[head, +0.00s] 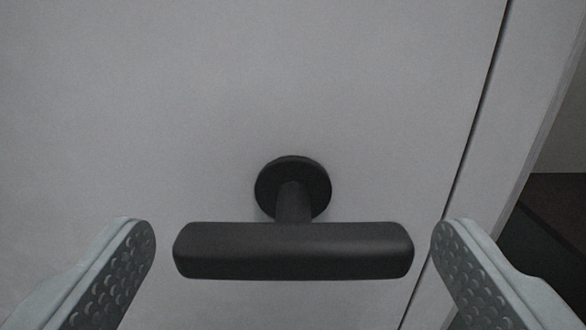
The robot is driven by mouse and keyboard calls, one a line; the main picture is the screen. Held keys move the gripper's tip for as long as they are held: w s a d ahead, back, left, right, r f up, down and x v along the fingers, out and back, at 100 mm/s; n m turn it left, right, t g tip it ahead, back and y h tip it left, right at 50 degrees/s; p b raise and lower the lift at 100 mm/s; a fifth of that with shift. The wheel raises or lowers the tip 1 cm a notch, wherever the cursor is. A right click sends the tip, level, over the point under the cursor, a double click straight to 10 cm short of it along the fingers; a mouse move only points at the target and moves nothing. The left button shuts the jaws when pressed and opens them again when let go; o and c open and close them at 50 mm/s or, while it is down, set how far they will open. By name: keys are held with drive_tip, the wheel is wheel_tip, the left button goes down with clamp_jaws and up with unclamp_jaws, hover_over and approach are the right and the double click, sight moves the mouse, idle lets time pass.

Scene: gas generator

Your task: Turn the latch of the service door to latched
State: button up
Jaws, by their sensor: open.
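The latch (293,251) is a dark T-shaped handle. Its bar lies level across the picture, and its stem runs back to a round dark base on the door. The service door (200,90) is a flat light-grey panel that fills most of the head view. My gripper (293,240) is open, with one finger beyond the left end of the bar and the other beyond the right end. A gap shows between each fingertip and the bar. The lower parts of both fingers are cut off by the picture's bottom edge.
A dark seam (475,125) runs down the right side of the door, slanting left, and passes close to the right finger. A grey frame strip (525,110) lies to its right. Beyond it is a dark area (555,225). The door surface around the latch is bare.

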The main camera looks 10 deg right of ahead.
drive_tip(key=shift+x, duration=1.1)
drive_tip(key=c, duration=1.4)
